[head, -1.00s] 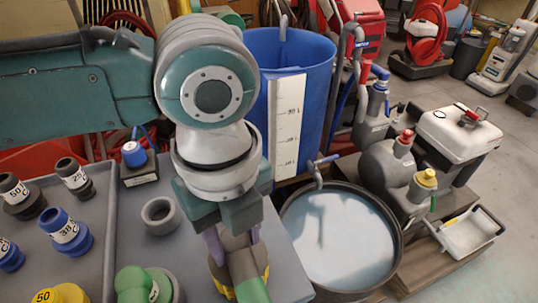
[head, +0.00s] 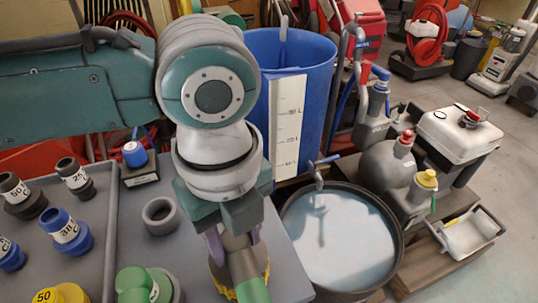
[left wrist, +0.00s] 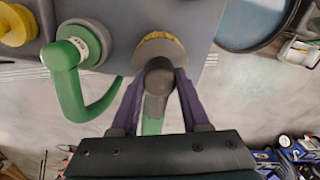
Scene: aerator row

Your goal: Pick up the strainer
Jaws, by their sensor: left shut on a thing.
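The thing taken as the strainer is a grey stem with a yellow-edged round base (head: 222,278) and a green length running toward the camera. It also shows in the left wrist view, with its base (left wrist: 160,48) above the dark grey stem. My left gripper (head: 235,242) points down over it at the table's near right part. In the left wrist view its purple fingers (left wrist: 160,80) are shut on the grey stem from both sides. Whether the base touches the table cannot be told. My right gripper is not in view.
A grey ring (head: 160,215) and a green elbow fitting (head: 140,284) stand left of the gripper. Blue and grey fittings stand in a tray further left. A round tub of pale water (head: 345,240) is at the right, with a blue barrel (head: 320,110) behind.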

